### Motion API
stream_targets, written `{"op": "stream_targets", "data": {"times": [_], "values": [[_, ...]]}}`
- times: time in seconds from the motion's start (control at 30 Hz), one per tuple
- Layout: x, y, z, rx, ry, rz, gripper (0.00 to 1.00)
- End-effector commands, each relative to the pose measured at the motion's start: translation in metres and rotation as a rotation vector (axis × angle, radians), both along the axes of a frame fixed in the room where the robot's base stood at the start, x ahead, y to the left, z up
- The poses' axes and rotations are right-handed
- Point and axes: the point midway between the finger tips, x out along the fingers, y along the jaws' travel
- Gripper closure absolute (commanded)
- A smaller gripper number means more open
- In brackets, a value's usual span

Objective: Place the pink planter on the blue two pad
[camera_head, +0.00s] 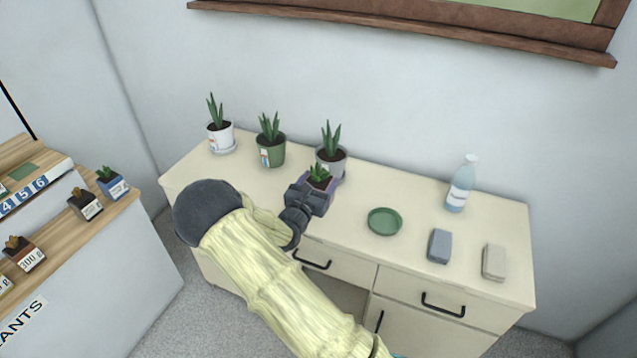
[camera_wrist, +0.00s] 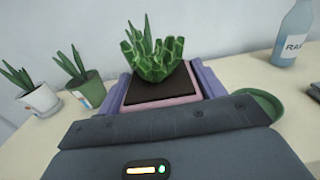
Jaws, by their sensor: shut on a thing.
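The pink planter (camera_wrist: 165,102) is square with dark soil and a green succulent. My gripper (camera_wrist: 162,86) is shut on it, with one purple finger on each side. In the head view, my gripper (camera_head: 315,192) holds the planter over the cream desk, in front of a grey pot; whether it touches the desk is hard to tell. The planter's lower part is hidden by the gripper. I cannot make out a blue two pad. Blue labels (camera_head: 25,196) reading 4, 5 and 6 show on the left shelf's front edge, near a green pad (camera_head: 23,172).
The cream desk (camera_head: 400,275) bears white, green (camera_head: 271,153) and grey (camera_head: 331,160) potted plants, a green saucer (camera_head: 385,221), a spray bottle (camera_head: 461,184) and two blocks (camera_head: 440,246). The left wooden shelf (camera_head: 60,228) holds small planters with tags. A gap separates shelf and desk.

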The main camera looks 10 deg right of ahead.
Motion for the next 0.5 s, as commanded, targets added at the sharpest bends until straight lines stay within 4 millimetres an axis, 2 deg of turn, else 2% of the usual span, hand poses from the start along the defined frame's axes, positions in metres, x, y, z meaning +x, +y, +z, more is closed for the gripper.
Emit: {"op": "stream_targets", "data": {"times": [0.27, 0.5], "values": [[-0.007, 0.001, 0.001, -0.004, 0.002, 0.02, 0.73], [-0.04, 0.003, -0.008, -0.008, 0.01, 0.136, 0.73]]}}
